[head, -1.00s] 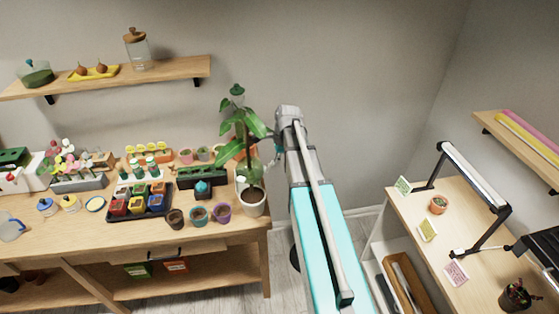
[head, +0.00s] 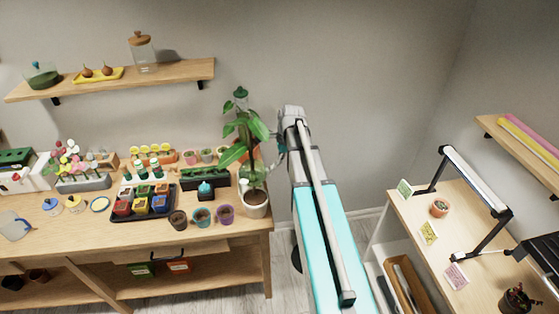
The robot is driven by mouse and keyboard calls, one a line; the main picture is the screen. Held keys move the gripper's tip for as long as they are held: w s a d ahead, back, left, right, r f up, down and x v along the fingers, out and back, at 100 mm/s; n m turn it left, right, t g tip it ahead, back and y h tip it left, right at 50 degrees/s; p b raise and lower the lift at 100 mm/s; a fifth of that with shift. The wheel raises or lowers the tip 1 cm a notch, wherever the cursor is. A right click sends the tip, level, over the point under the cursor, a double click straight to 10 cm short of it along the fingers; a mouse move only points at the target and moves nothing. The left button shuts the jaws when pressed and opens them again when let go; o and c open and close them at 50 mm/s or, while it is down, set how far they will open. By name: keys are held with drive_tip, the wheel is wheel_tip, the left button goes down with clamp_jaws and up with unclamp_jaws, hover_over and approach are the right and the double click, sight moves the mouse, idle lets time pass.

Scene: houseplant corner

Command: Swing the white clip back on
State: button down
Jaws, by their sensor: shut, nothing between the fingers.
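The potted plant (head: 246,135) with large green leaves stands in a white pot (head: 255,205) at the right end of the wooden bench. A green knob tops its support at about the upper leaves. I cannot make out a white clip; around the stem the detail is too small. My arm reaches up to the right of the plant, and my gripper (head: 273,157) shows only as a small part beside the plant's right side, close to the leaves and stem. It is shut and empty. Whether it touches the plant cannot be told.
Purple, teal and brown cups (head: 202,216) stand left of the pot. A black tray (head: 120,217) of small colored pots lies farther left. A wall shelf (head: 110,80) with a jar is above. A desk with a lamp (head: 475,180) stands at right. The wall behind my arm is bare.

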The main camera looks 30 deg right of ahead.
idle(0.4)
wheel_tip(320, 180, up, 8)
drive_tip(key=p, duration=0.8)
drive_tip(key=shift+d, duration=0.45)
idle(0.3)
drive_tip(key=shift+s, duration=0.1)
idle(0.5)
drive_tip(key=s+a+f+n+h+b, duration=0.2)
drive_tip(key=s+a+f+n+b, duration=1.3)
drive_tip(key=a+f+n+b, duration=0.3)
drive_tip(key=a+n, duration=0.1)
drive_tip(key=n, duration=0.2)
drive_tip(key=shift+f+g, duration=0.3)
drive_tip(key=shift+f, duration=0.1)
drive_tip(key=shift+s, duration=0.1)
